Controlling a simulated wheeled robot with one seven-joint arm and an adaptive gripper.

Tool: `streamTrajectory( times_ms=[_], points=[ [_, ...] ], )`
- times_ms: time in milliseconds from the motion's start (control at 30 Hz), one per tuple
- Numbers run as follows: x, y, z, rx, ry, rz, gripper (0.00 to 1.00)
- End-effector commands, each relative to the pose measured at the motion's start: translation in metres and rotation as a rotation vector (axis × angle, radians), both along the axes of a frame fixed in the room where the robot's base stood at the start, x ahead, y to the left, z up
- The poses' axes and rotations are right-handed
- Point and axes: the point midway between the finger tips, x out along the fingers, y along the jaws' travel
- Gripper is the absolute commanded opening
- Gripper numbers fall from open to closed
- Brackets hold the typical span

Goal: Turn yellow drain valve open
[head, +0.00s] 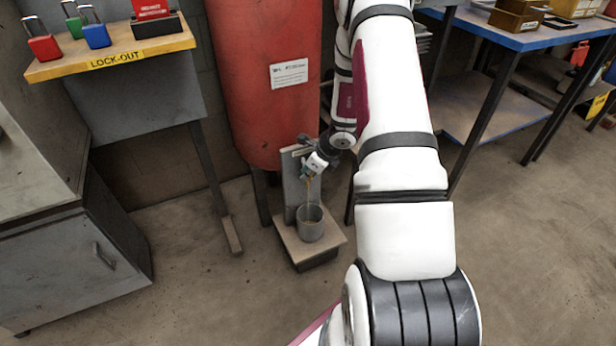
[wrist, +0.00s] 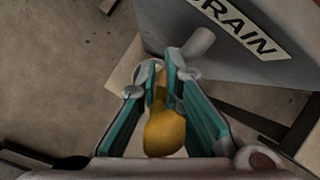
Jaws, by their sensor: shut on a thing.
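The yellow drain valve handle (wrist: 165,132) sits between the two teal-lined fingers of my gripper (wrist: 163,78) in the wrist view. The fingers are shut on it from both sides, and its rounded end points back toward the wrist. A grey pipe stub (wrist: 199,42) stands beyond the fingertips, by a grey plate marked DRAIN (wrist: 243,30). In the head view my gripper (head: 313,166) is at the grey bracket below the red tank (head: 265,85). The valve body is mostly hidden there. A thin brownish streak shows below the gripper; I cannot tell whether it is liquid.
A grey metal cup (head: 311,226) stands on a low platform (head: 332,240) under the gripper. A yellow lock-out shelf (head: 115,52) with padlocks is at left, above a grey cabinet (head: 75,265). A blue-topped workbench (head: 525,38) is at right. Floor at lower right is clear.

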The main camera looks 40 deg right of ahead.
Motion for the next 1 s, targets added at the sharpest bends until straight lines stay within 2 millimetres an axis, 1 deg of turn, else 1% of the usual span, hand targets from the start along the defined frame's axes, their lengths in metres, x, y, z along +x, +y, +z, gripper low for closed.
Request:
streamTrajectory(
  times_ms=[33,400,433,467,500,533,833,933,1000],
  points=[
    [0.001,0.003,-0.001,0.002,0.001,0.004,0.0],
    [0.001,0.004,-0.001,0.002,0.001,0.005,0.0],
    [0.001,0.004,-0.001,0.002,0.001,0.005,0.12],
    [0.001,0.004,-0.001,0.002,0.001,0.005,0.19],
    [0.001,0.004,-0.001,0.002,0.001,0.005,0.28],
    [0.001,0.004,-0.001,0.001,0.001,0.005,0.3],
    [0.0,0.002,0.0,-0.002,0.001,0.003,0.3],
    [-0.002,0.001,0.006,-0.003,0.0,0.002,0.3],
    [-0.006,-0.001,0.014,-0.004,-0.001,0.001,0.3]
  ],
)
